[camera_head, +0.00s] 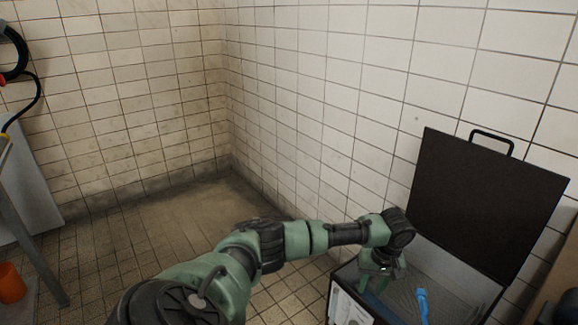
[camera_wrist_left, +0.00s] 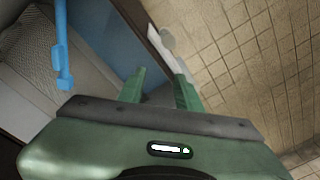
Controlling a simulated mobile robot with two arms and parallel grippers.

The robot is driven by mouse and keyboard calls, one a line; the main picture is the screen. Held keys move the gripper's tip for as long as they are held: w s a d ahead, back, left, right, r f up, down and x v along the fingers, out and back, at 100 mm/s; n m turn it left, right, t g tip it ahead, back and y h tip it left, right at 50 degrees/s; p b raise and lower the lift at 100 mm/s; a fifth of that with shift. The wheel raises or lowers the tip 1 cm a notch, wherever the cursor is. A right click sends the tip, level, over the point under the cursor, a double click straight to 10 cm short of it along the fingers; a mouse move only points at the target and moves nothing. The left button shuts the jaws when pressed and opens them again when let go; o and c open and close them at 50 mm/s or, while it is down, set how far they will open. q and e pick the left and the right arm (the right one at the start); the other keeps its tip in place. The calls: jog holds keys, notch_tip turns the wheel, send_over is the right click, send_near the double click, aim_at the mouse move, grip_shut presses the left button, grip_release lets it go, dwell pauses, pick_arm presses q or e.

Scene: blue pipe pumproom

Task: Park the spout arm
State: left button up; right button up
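My left gripper (camera_head: 377,284) is over the near left edge of an open case (camera_head: 456,277), pointing down. In the left wrist view its two green fingers (camera_wrist_left: 159,80) are apart, with the case's dark rim and a pale grey-white piece (camera_wrist_left: 160,46) beyond and between them. I cannot tell whether they touch anything. A bright blue rod-like part (camera_head: 422,305) is in the case, to the right of the gripper; it also shows in the left wrist view (camera_wrist_left: 62,50), apart from the fingers. I cannot tell which part is the spout arm. My right gripper is out of view.
The case's dark lid (camera_head: 485,200) with a handle stands open against the tiled wall. An orange cup-like object (camera_head: 11,284) is on the floor at the far left, near a grey metal leg (camera_head: 36,225). The tiled floor in the corner is clear.

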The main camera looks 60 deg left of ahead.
pick_arm(q)
jog(key=s+a+y, duration=0.2)
jog(key=s+a, duration=0.2)
jog(key=a, duration=0.9)
jog(key=s+a+f+m+t+y, duration=0.1)
jog(key=s+a+f+m+y, duration=0.1)
jog(key=s+a+f+m, duration=0.4)
jog(key=shift+s+a+f+t, duration=0.3)
jog(key=shift+s+a+f, duration=0.6)
jog(key=shift+f, duration=1.2)
grip_shut()
jog(key=shift+d+f, duration=0.1)
